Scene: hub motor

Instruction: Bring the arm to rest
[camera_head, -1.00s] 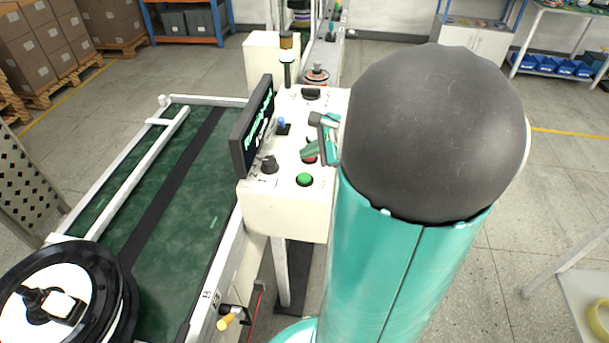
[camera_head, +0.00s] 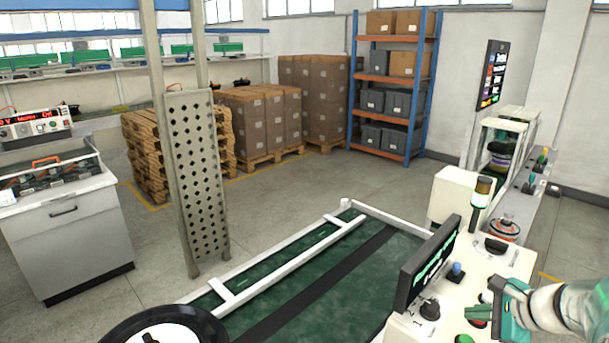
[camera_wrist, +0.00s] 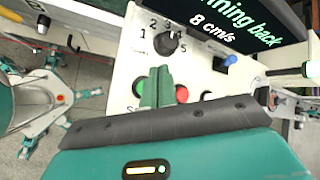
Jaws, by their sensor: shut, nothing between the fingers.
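My gripper (camera_head: 480,312) shows at the lower right of the head view, at the end of my white and teal arm, over the control panel (camera_head: 470,268). In the wrist view its teal fingers (camera_wrist: 157,90) are together and empty, between a green button (camera_wrist: 140,87) and a red button (camera_wrist: 181,93). I cannot tell whether they touch the panel. The panel also has a black knob (camera_wrist: 168,42), a blue switch (camera_wrist: 230,60) and a dark screen (camera_wrist: 240,20) reading "8 cm/s". Most of my arm is out of the head view.
A green conveyor (camera_head: 300,290) with white rails runs beside the panel. A black round part (camera_head: 165,325) is at its near end, cut off by the frame. A perforated post (camera_head: 197,180), stacked boxes (camera_head: 262,125) and a shelf rack (camera_head: 392,90) stand beyond. Open floor lies between.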

